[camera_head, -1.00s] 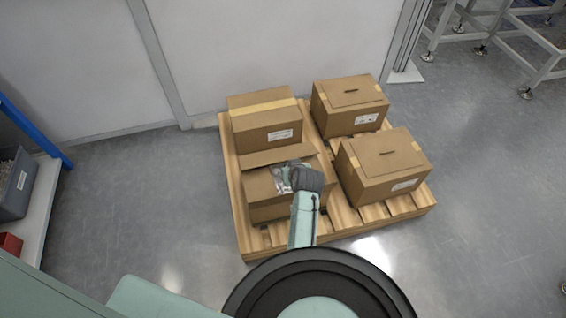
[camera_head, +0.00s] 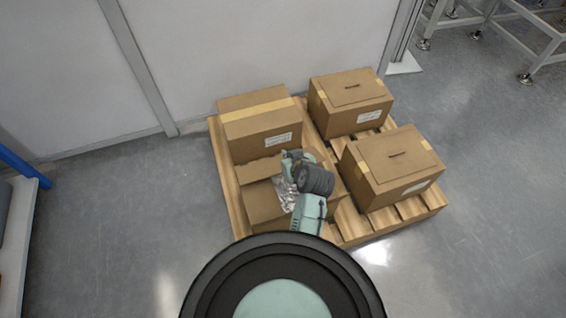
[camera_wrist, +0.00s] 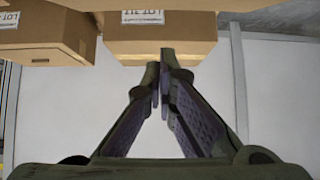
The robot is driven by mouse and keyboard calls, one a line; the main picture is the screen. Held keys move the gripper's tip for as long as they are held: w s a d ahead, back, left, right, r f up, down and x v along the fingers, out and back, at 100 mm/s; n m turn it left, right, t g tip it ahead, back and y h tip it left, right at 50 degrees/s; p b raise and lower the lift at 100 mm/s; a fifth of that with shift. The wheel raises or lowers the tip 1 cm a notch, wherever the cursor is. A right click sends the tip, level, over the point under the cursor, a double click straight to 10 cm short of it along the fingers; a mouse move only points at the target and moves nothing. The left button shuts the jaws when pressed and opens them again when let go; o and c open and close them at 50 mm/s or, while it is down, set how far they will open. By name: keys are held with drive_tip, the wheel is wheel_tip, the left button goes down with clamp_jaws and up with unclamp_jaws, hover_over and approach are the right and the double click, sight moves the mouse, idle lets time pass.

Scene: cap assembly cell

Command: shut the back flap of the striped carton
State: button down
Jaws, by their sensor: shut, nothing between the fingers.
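An open brown carton (camera_head: 262,204) stands at the front left of the pallet in the head view. Its back flap (camera_head: 258,169) is raised at the side toward the carton behind. Shiny clear bags (camera_head: 284,196) show inside. I cannot make out stripes on this carton. My arm covers its right part and the right end of the flap. In the wrist view my gripper (camera_wrist: 158,68) is shut and empty, its fingertips together in front of a labelled carton (camera_wrist: 165,42). The fingertips are hidden in the head view, so contact with the flap cannot be told.
A closed carton with yellow tape (camera_head: 262,122) stands close behind. Two more closed cartons, one at the back right (camera_head: 350,102) and one at the front right (camera_head: 394,167), share the wooden pallet (camera_head: 228,190).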

drive_tip(key=x, duration=0.5)
drive_tip(key=shift+w+a+f, duration=0.1)
drive_tip(key=shift+w+f, duration=0.15)
drive_tip(key=shift+w, duration=0.05)
drive_tip(key=shift+s+d+f, duration=0.1)
drive_tip(key=shift+s+f, duration=0.25)
drive_tip(key=shift+f, duration=0.2)
drive_tip(key=shift+s+d+f, duration=0.1)
drive_tip(key=shift+s+f, duration=0.25)
drive_tip(key=shift+f, duration=0.2)
drive_tip(key=shift+s+d+f, duration=0.1)
drive_tip(key=shift+s+f, duration=0.2)
drive_tip(key=shift+f, duration=0.3)
drive_tip(key=shift+s+d+f, duration=0.15)
drive_tip(key=shift+s+f, duration=0.35)
drive_tip(key=shift+f, duration=0.1)
